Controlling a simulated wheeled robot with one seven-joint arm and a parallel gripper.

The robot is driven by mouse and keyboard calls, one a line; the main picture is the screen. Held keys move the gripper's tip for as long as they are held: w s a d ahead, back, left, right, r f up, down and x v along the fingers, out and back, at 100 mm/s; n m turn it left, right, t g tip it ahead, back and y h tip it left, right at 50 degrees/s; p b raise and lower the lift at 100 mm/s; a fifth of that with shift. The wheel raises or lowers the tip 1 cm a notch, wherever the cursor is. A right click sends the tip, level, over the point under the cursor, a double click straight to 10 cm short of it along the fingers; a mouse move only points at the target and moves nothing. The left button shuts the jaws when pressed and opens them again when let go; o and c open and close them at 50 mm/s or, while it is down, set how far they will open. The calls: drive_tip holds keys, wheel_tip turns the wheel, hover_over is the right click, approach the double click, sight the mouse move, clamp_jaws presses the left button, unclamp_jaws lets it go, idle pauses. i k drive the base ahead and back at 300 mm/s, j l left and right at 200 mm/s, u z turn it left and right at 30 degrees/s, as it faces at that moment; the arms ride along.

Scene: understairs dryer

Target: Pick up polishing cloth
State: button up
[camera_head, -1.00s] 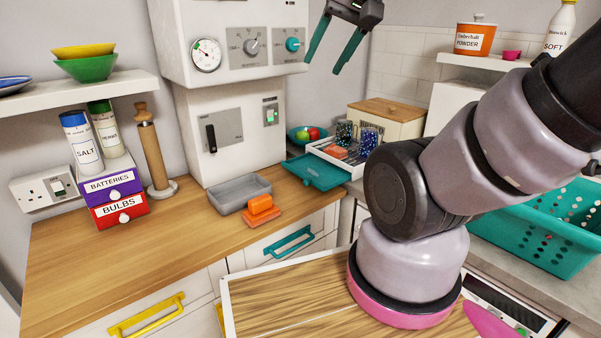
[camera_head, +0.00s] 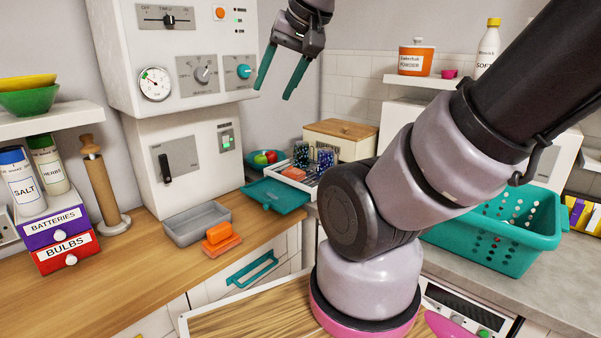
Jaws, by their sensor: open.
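I cannot single out a polishing cloth for certain. A small orange item lies on a flat orange piece (camera_head: 222,246) on the wooden counter, just in front of a grey tray (camera_head: 196,222). Another orange-red item (camera_head: 294,173) lies in a white tray at the back, beside dark patterned tumblers. Whether either is cloth is unclear. My gripper (camera_head: 277,82) is open and empty, its teal fingers pointing down, high in front of the wall and right of the white machine's teal knob. It is well above the counter and apart from both orange items.
The white machine (camera_head: 185,142) stands behind the grey tray. A teal board (camera_head: 274,196) lies at the counter's back right. The red and purple drawers (camera_head: 62,240) and a wooden mill (camera_head: 104,188) stand left. A teal basket (camera_head: 490,240) is right. The left counter front is clear.

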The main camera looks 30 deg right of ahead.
sight(297, 175)
drive_tip(key=i+j+z, duration=0.1)
drive_tip(key=z, duration=0.3)
drive_tip(key=j+z, duration=0.45)
drive_tip(key=i+l, duration=0.05)
